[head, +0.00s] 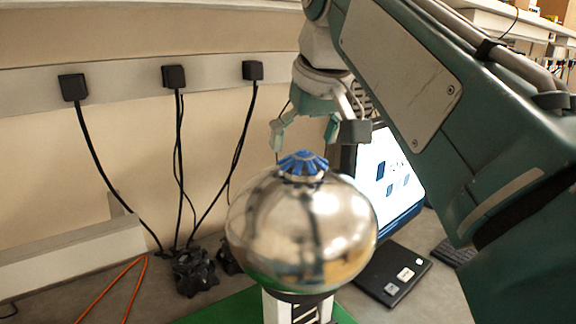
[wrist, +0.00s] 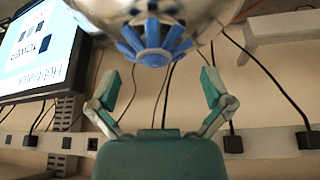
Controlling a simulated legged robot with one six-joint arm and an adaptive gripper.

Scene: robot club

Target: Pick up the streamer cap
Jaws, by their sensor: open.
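The streamer cap (head: 302,165) is a blue ribbed disc on top of a shiny metal sphere (head: 300,228). In the wrist view the cap (wrist: 152,42) shows near the top middle, against the sphere (wrist: 152,10). My gripper (head: 305,135) is above the cap in the head view, apart from it. In the wrist view my gripper (wrist: 160,85) has its two fingers spread wide, with nothing between the tips, and the cap lies beyond them. The side of the cap away from the head camera is hidden there.
A lit screen (head: 390,178) stands behind the sphere at right. A black box (head: 393,274) and a keyboard (head: 455,252) lie on the grey table. Black cables (head: 180,165) hang from wall plugs at left, near a dark knobbly object (head: 194,272). An orange cord (head: 113,290) lies at front left.

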